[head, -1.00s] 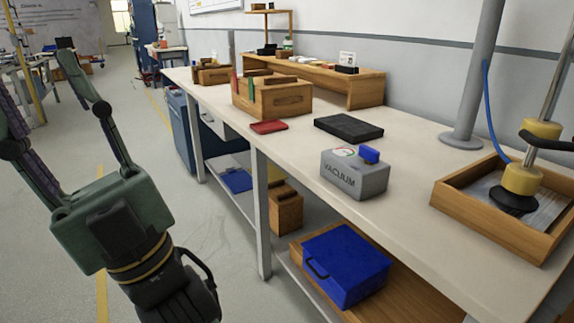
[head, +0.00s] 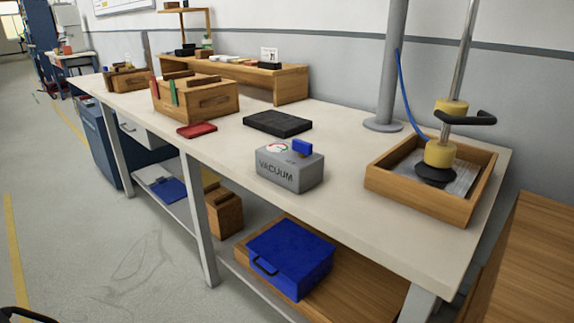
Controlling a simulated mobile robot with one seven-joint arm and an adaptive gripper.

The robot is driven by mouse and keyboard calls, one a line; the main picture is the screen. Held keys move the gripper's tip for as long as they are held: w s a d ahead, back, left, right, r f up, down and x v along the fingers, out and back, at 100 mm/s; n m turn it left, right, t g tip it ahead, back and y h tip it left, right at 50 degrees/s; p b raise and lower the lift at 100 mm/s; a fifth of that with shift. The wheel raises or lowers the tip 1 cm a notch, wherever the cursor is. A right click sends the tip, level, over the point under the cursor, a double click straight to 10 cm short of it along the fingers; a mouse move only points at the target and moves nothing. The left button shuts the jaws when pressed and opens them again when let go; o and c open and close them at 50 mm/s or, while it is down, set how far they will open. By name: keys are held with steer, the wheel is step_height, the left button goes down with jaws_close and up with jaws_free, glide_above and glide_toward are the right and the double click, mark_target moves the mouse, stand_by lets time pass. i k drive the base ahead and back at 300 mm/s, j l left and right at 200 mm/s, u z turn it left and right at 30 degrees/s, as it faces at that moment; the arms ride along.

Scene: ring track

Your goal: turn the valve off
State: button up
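The grey vacuum box (head: 290,170) stands on the bench top near its front edge, with the word VACUUM on its front. A blue valve handle (head: 302,147) sits on its top at the right side. A small round gauge (head: 278,147) with red and green marks is on top, to the left of the handle. My gripper is not in view; only a dark bit of what looks like my arm shows at the bottom left corner. Nothing touches the box or the handle.
A wooden tray (head: 415,201) with a black-and-yellow suction tool (head: 439,158) is to the right, by a grey post (head: 392,70). A blue case (head: 290,258) is on the shelf below. Floor at left is clear.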

mark_target(304, 149)
steer(key=i+l+u, duration=0.2)
steer(key=i, duration=0.35)
steer(key=i+l+u, duration=0.25)
steer(key=i, duration=0.25)
